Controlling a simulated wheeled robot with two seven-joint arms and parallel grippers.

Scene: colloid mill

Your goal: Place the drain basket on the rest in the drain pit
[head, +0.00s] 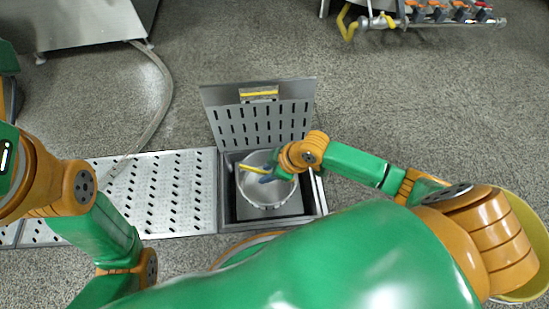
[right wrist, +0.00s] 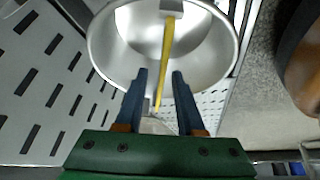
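The drain basket (head: 266,199) is a round pale metal bowl with a yellow-gripped handle (head: 250,168). It is inside the square drain pit (head: 229,205) and looks upright. The head view does not show clearly what its underside touches. My right gripper (head: 268,177) is over the basket. In the right wrist view, its two blue fingers (right wrist: 159,75) stand apart, with the yellow handle (right wrist: 167,45) running between them and gaps visible on both sides. The basket's bowl (right wrist: 105,45) shows beyond the fingers. The rest under the basket is mostly hidden. My left gripper is not in view.
A slotted metal lid (head: 262,123) stands open at the pit's back edge. A perforated drain cover (head: 170,195) runs left of the pit. A hose (head: 163,90) lies on the speckled floor, and a pipe rack (head: 430,18) is at the back right.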

